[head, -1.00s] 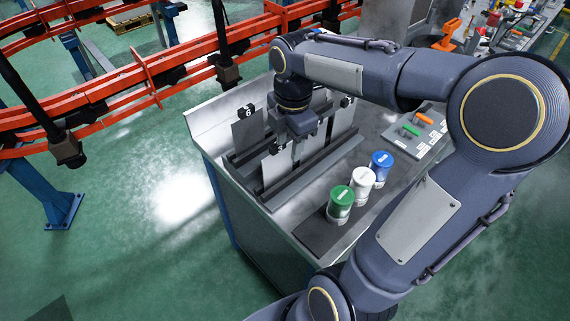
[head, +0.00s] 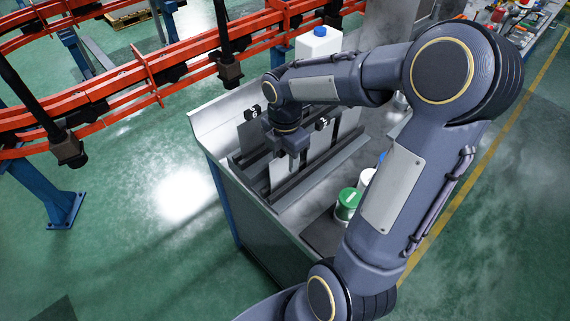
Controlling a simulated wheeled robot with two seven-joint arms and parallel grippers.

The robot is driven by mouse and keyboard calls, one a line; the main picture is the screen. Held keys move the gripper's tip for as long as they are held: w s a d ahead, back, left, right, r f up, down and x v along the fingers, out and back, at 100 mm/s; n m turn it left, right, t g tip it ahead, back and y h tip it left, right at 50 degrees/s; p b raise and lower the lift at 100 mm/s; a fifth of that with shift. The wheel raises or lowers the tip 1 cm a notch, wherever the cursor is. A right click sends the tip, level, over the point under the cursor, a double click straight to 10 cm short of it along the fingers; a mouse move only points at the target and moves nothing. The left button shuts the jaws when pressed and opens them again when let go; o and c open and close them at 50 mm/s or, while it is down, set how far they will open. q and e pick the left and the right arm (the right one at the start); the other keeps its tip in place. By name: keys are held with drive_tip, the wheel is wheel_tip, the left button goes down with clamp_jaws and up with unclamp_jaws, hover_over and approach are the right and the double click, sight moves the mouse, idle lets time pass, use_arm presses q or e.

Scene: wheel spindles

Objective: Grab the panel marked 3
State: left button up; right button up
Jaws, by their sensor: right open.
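The panel marked 3 (head: 314,143) is a grey plate standing upright in the slotted rack (head: 325,168) on the metal workbench. Its black tag with a white 3 (head: 322,123) shows at its top edge, just right of my right gripper. My right gripper (head: 292,158) points down over the rack, open, left of that tag. It partly hides the rack and a nearer grey panel (head: 279,172), whose tag I cannot see. The panel marked 6 (head: 250,133) stands at the rack's left. I cannot tell if the fingers touch any panel. My left gripper is out of view.
A green-lidded jar (head: 348,203) and a white-lidded one (head: 366,178) stand right of the rack, close to my right forearm. A white container with a blue cap (head: 318,45) stands behind. Orange rails (head: 150,75) run along the back left.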

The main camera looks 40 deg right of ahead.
drive_tip(key=shift+c, duration=0.4)
clamp_jaws()
drive_tip(key=shift+r, duration=0.15)
